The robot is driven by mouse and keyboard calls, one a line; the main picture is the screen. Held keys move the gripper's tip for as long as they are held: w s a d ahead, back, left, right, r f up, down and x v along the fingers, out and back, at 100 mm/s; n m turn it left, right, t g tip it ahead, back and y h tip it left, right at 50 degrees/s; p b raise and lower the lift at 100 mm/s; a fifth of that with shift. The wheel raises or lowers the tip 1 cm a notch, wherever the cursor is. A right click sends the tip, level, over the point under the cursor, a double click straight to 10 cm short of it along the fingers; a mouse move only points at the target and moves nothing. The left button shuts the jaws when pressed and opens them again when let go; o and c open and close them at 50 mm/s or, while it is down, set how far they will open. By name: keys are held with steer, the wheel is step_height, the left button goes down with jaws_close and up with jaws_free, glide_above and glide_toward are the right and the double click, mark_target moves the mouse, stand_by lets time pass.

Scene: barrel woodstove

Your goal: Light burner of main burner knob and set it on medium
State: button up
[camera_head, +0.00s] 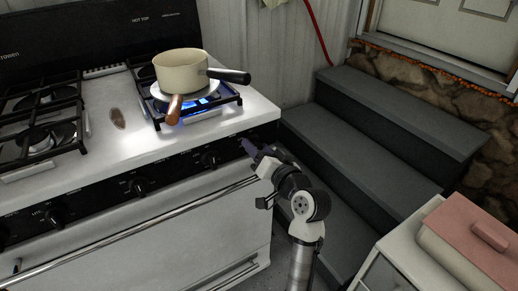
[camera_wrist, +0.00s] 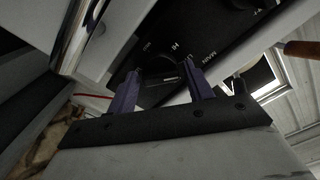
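My gripper (camera_head: 248,148) is at the right end of the stove's black front panel, its purple fingers pointing at the panel. In the wrist view my gripper (camera_wrist: 160,68) has its fingers wide apart, on either side of a round black knob (camera_wrist: 160,72) by the lettering MAIN and HI. I cannot tell whether the fingers touch it. The gripper hides this knob in the head view. Blue flame (camera_head: 190,105) burns at the burner (camera_head: 222,112) under a cream saucepan (camera_head: 180,75) at the stove's right.
Other black knobs (camera_head: 210,159) line the panel to the left. A long oven handle (camera_head: 130,232) runs below them. Dark grey steps (camera_head: 375,140) rise to the right of the stove. A cabinet with a pink-lidded box (camera_head: 475,235) stands at lower right.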

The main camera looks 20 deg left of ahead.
steer(key=shift+o, duration=0.9)
steer(key=b+v, duration=0.1)
steer(key=v, duration=1.2)
steer(key=shift+s+d+b, duration=0.25)
steer(key=shift+d+b, duration=0.05)
steer(key=shift+b, duration=0.1)
stand_by(1.7)
steer(key=p+x, duration=1.1)
steer(key=x, duration=0.3)
steer(key=shift+w+r+p, duration=0.1)
steer(key=shift+p, duration=0.3)
